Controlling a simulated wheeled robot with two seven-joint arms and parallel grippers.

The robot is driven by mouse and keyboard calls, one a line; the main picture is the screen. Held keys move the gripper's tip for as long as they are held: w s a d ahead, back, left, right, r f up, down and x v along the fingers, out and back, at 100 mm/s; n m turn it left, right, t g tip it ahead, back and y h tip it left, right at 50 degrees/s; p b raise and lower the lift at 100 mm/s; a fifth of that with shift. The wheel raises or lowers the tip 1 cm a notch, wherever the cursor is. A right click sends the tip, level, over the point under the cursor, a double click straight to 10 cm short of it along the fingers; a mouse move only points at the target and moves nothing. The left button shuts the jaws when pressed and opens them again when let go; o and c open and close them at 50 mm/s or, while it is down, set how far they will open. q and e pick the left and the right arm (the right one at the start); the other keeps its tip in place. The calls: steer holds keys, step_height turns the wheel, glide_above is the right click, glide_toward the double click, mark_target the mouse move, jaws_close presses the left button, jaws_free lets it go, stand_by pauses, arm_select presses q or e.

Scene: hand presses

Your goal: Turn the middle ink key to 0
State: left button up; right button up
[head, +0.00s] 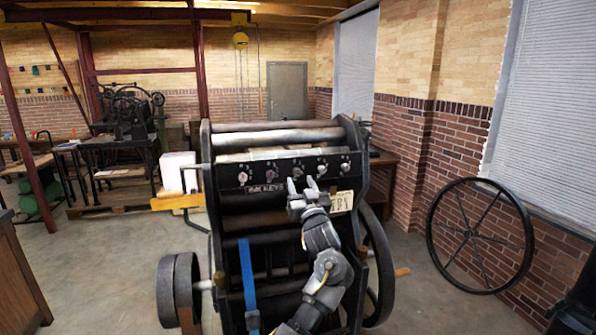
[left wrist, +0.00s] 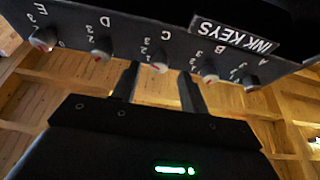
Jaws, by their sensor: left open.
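The ink key panel (head: 260,176) runs across the top of the press, with several small knobs in a row and an "INK KEYS" label. The middle ink key (head: 297,171), marked C, also shows in the left wrist view (left wrist: 160,66). Numbers are printed around it, but its exact setting is too small to read. My left gripper (head: 301,186) is open and empty just in front of and below the panel. In the left wrist view its fingers (left wrist: 158,80) stand on either side of the middle key's line, apparently not gripping it. My right gripper is not in view.
Neighbouring keys B (left wrist: 210,75) and D (left wrist: 101,54) sit close on either side. The press has a large flywheel (head: 378,262) at right and a blue strap (head: 247,280) on its front. Another wheel (head: 480,236) leans against the brick wall. Open floor lies left and right.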

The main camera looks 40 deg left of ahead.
mark_target(298, 175)
arm_select(q)
steer(key=shift+p+x, duration=0.6)
steer(key=shift+x, duration=1.3)
